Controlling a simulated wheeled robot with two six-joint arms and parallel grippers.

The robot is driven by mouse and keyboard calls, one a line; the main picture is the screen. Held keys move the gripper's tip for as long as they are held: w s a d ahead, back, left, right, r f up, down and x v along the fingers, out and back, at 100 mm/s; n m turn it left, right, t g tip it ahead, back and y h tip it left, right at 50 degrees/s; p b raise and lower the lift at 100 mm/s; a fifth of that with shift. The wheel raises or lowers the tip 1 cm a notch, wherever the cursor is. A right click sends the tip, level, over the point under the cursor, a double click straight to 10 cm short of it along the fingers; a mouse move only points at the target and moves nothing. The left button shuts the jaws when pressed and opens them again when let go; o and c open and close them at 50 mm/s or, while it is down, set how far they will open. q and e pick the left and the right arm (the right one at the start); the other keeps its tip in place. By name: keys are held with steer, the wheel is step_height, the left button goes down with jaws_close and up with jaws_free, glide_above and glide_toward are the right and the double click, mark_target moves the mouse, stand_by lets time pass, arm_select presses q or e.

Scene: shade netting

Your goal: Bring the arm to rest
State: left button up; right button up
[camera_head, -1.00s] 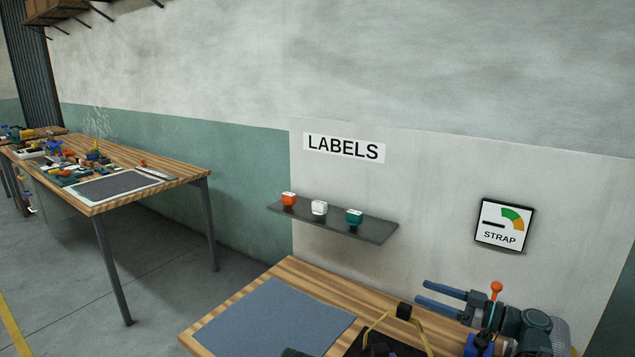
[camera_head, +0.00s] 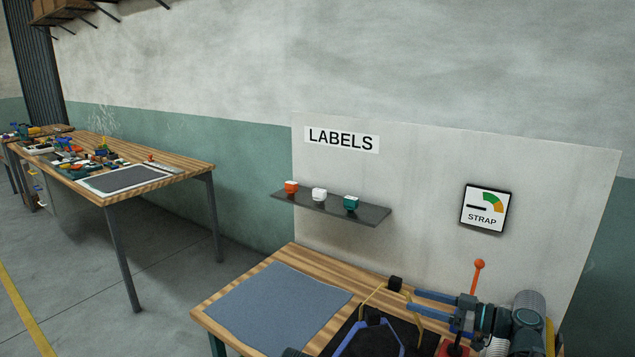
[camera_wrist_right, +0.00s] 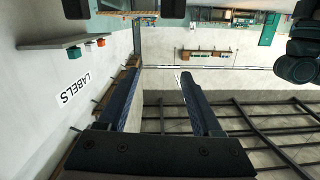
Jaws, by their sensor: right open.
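My right gripper (camera_head: 412,299) is at the lower right of the head view, above the near bench. Its two blue fingers point left and stand apart, with nothing between them. In the right wrist view the fingers of the right gripper (camera_wrist_right: 160,76) also stand apart and empty. My left gripper does not show clearly in any view.
The near wooden bench (camera_head: 330,268) holds a blue-grey mat (camera_head: 275,308), a dark mat and a yellow strap loop. An orange-knobbed lever (camera_head: 479,265) stands by my right arm. A wall shelf (camera_head: 345,211) holds three small coloured items. Open floor lies left.

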steer(key=s+a+f+m+g+h, duration=0.6)
steer(key=a+f, duration=0.4)
steer(key=f, duration=0.4)
steer(key=s+d+f+m+g+h, duration=0.2)
steer(key=s+f+m+h, duration=0.2)
steer(key=s+f+h, duration=0.3)
steer(key=s+a+f+n+g+h+b, duration=0.1)
steer(key=s+a+f+n+h+b, duration=0.2)
steer(key=s+a+f+b, duration=0.6)
step_height(320, 180, up, 16)
steer(key=w+a+p, duration=0.2)
steer(key=p, duration=1.2)
steer(key=shift+f, duration=0.25)
